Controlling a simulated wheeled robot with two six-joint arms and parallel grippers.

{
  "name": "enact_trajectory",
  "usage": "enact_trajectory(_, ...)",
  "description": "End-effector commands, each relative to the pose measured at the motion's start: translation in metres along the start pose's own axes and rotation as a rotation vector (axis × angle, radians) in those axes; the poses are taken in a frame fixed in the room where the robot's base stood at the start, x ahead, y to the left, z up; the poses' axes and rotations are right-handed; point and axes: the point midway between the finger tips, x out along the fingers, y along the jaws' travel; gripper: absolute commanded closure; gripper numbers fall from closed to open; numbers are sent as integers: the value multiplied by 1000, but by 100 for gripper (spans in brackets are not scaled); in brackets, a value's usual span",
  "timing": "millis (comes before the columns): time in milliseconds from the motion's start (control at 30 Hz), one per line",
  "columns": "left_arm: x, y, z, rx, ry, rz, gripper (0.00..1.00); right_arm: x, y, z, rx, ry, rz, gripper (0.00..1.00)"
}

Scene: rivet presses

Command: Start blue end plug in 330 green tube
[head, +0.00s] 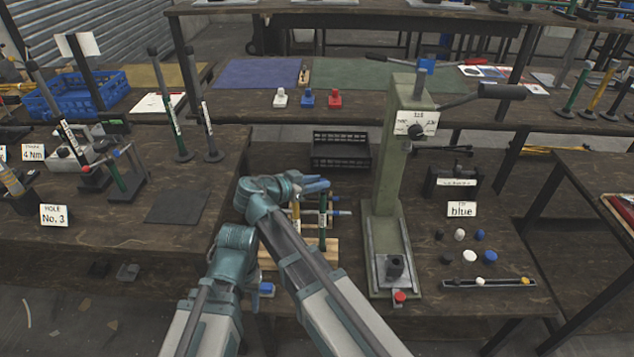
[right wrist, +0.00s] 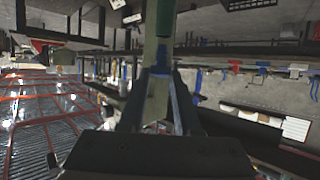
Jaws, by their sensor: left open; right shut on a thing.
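A dark green tube (head: 322,232) with a white label stands nearly upright above the wooden rack, its upper end beside my grippers. My right gripper (right wrist: 167,75) is shut on the green tube, which also shows at the top of the right wrist view (right wrist: 171,8). My left gripper is open; it is hard to make out where my arms overlap in the head view. I cannot see a plug at the tube's ends.
The green press (head: 388,165) stands right of the tube, with a dark socket (head: 395,266) at its foot. A yellow tube (head: 296,216) stands left of the green one at the wooden rack (head: 325,256). A black crate (head: 341,150) lies behind. White and black plugs lie around the blue ones.

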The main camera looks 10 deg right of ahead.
Motion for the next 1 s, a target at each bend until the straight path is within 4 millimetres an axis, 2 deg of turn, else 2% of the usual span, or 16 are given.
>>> enact_trajectory(467,0,0,0,0,0,0,50,0,0,0,0,0,0,100)
enact_trajectory(1000,13,1,-1,0,0,0,50,5,0,12,0,0,0,100)
